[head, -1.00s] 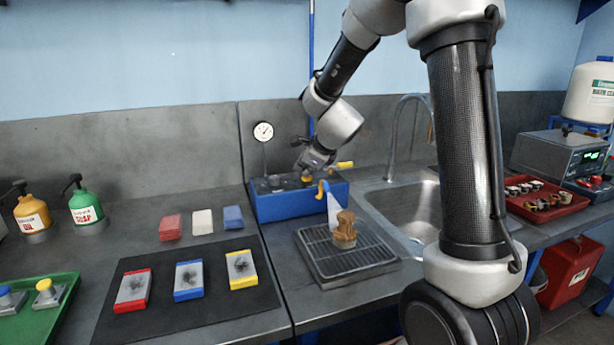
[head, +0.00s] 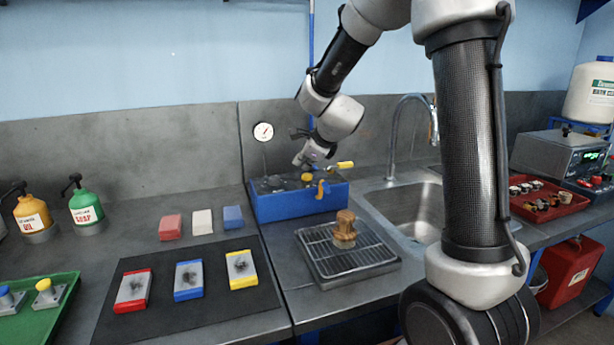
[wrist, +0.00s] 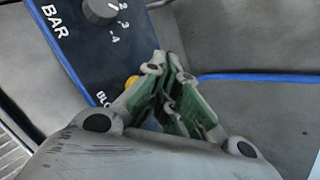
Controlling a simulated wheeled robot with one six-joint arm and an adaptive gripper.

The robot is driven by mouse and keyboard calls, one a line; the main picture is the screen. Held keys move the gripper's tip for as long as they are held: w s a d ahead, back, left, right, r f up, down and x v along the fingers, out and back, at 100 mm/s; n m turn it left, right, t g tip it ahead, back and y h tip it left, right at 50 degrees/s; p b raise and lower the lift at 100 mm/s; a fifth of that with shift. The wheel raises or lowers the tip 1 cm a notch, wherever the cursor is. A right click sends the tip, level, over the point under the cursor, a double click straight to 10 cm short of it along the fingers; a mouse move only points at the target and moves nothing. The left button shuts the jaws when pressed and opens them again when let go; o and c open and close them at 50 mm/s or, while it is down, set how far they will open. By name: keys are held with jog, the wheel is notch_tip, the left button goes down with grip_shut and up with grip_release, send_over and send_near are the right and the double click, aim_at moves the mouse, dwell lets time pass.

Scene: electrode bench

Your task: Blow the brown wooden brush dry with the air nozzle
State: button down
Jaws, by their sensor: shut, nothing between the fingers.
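The brown wooden brush (head: 345,228) stands upright on a wire drying rack (head: 318,256). The air unit is a blue box (head: 285,206) behind and left of it. Its curved orange nozzle (head: 321,190) is on the front right, pointing toward the brush, with no air jet showing. A yellow button (head: 307,177) is on top. My gripper (head: 301,162) is shut and empty, just above the box, apart from the button. In the wrist view my gripper (wrist: 167,66) has its fingertips together; the yellow button (wrist: 131,82) is partly hidden behind a finger.
A yellow-handled valve (head: 345,165) is at the box's right rear. A pressure gauge (head: 263,131) is on the wall. A sink (head: 412,205) with a tall faucet (head: 392,145) is at right. A black mat (head: 215,305) with several blocks lies at left.

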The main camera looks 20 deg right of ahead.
aim_at(304, 176)
jog(key=shift+r, duration=0.1)
jog(key=shift+r, duration=2.45)
jog(key=s+d+n+g+h, duration=0.1)
jog(key=s+d+n, duration=0.3)
jog(key=s+n, duration=0.8)
jog(key=s+d+r+n+g, duration=0.1)
jog(key=s+d+n+g, duration=0.2)
jog(key=s+n, duration=0.9)
jog(key=s+d, duration=0.1)
jog(key=s, duration=1.2)
jog(key=shift+s+d+r+n+g+h, duration=0.3)
jog(key=shift+n+g+h, duration=0.1)
